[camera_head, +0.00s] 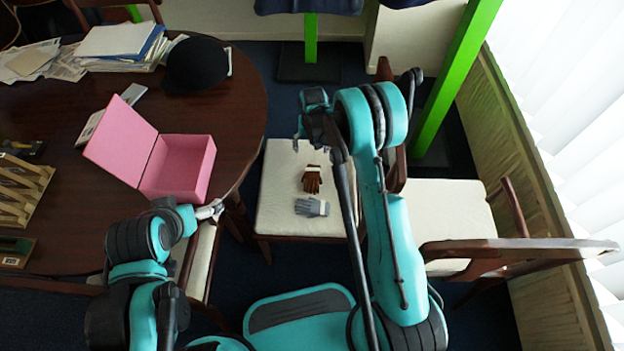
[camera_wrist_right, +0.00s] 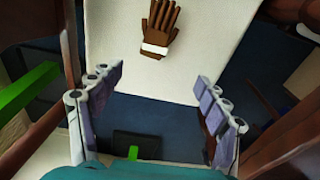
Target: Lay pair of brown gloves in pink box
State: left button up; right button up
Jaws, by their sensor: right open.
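The pair of brown gloves (camera_head: 312,180) lies on the cream seat of a chair, beside a grey pair. The brown gloves show at the top of the right wrist view (camera_wrist_right: 162,28), with a white cuff band. The open pink box (camera_head: 180,167) stands on the dark table, its lid tilted back to the left. My right gripper (camera_head: 303,130) is at the far edge of the seat, apart from the gloves. Its fingers are spread and empty in the wrist view (camera_wrist_right: 158,85). My left gripper (camera_head: 210,211) is near the table edge, just below the box; its finger opening is unclear.
Grey gloves (camera_head: 312,207) lie on the same chair seat (camera_head: 277,200). The table (camera_head: 75,210) also holds papers (camera_head: 115,42), a black riding helmet (camera_head: 196,64) and a wooden rack (camera_head: 22,190). A second chair (camera_head: 450,215) and a green post (camera_head: 452,80) stand to the right.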

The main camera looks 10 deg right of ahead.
jog(key=g+b, duration=0.1)
send_over(312, 177)
jog(key=f, duration=1.3)
jog(key=shift+w+a+f, duration=0.1)
jog(key=shift+a, duration=0.1)
jog(key=f+b, duration=0.3)
jog(key=f, duration=0.2)
jog(key=shift+d+f, duration=0.1)
jog(key=shift+d, duration=0.1)
jog(key=shift+s, duration=0.2)
jog(key=shift+c, duration=0.9)
jog(key=c, duration=1.2)
